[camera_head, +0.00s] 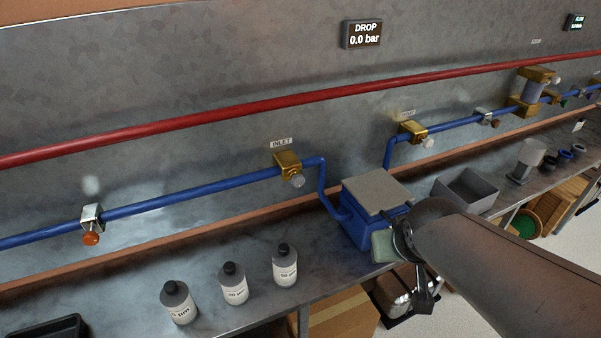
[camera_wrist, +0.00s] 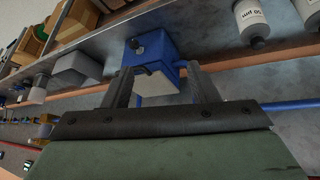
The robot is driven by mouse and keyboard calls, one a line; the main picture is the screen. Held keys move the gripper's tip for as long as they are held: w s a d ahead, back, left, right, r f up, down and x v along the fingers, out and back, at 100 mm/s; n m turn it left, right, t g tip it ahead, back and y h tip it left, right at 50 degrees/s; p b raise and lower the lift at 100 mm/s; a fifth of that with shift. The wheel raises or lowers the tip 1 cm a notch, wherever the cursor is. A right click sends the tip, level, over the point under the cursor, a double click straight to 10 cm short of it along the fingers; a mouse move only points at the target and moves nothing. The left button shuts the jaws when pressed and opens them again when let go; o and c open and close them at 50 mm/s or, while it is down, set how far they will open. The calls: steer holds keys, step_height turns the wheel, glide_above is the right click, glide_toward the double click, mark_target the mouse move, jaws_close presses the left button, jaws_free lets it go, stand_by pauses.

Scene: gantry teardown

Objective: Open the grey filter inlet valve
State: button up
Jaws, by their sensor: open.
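The inlet valve is a brass block (camera_head: 288,162) on the blue wall pipe, under an "INLET" label (camera_head: 282,143). A pale grey knob (camera_head: 297,180) sits on its front lower side. My gripper (camera_wrist: 160,84) is open and empty, with both fingers showing in the wrist view. In the head view it is to the right of and below the inlet valve, in front of the blue filter box (camera_head: 365,229), well apart from the knob. The box has a grey lid (camera_head: 377,190). I cannot make out the inlet valve in the wrist view.
Several white bottles (camera_head: 233,284) stand on the bench left of the box. A grey bin (camera_head: 466,190) stands to its right. A similar brass valve (camera_head: 413,131) is on the outlet pipe. An orange-handled valve (camera_head: 91,226) is far left. The "DROP" display (camera_head: 361,34) reads 0.0 bar.

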steer(key=w+a+f+n+t+b, duration=0.1)
steer(key=w+a+f+t+b, duration=0.15)
steer(key=w+f+b, duration=0.3)
steer(key=n+t+y+b, duration=0.6)
steer(key=t+y+b, duration=0.2)
steer(key=b, duration=0.6)
glide_toward(299, 183)
steer(key=shift+g, duration=0.25)
steer(key=x, duration=1)
steer(key=shift+w+a+r+p, duration=0.1)
steer(key=shift+w+r+p, duration=0.2)
steer(key=shift+w+p, duration=0.1)
steer(key=c, duration=1)
